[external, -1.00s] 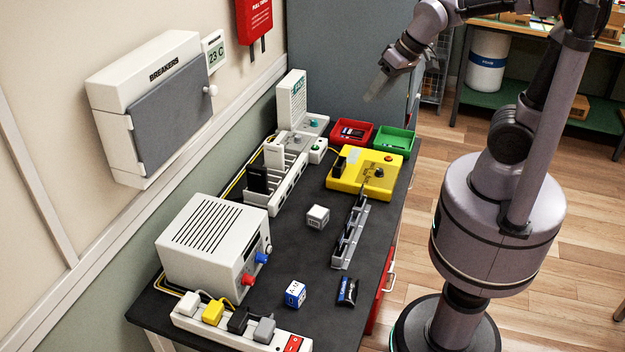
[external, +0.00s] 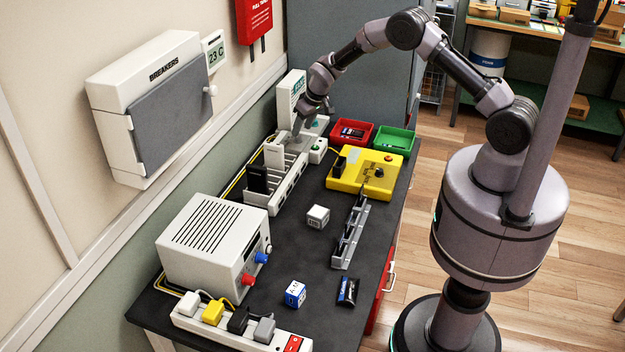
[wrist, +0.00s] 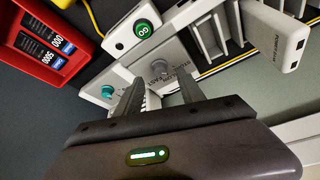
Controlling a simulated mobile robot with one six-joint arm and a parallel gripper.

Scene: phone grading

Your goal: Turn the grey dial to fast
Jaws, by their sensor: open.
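The grey dial (wrist: 160,67) shows in the wrist view, on a pale panel with small printed lettering that I cannot read clearly. Its pointer setting is too small to tell. My gripper (wrist: 160,78) is open, with one finger to each side of the dial in the picture. I cannot tell whether the fingertips touch it. In the external view my gripper (external: 298,130) reaches down over the white station (external: 292,88) at the back of the bench, and the dial is hidden there.
A teal knob (wrist: 107,91) sits left of the dial, and a green GO button (wrist: 143,28) is close by. A slotted rack with a white power bank (wrist: 272,35) is to the right. A red tray (external: 352,131) and a yellow box (external: 364,172) stand nearby.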

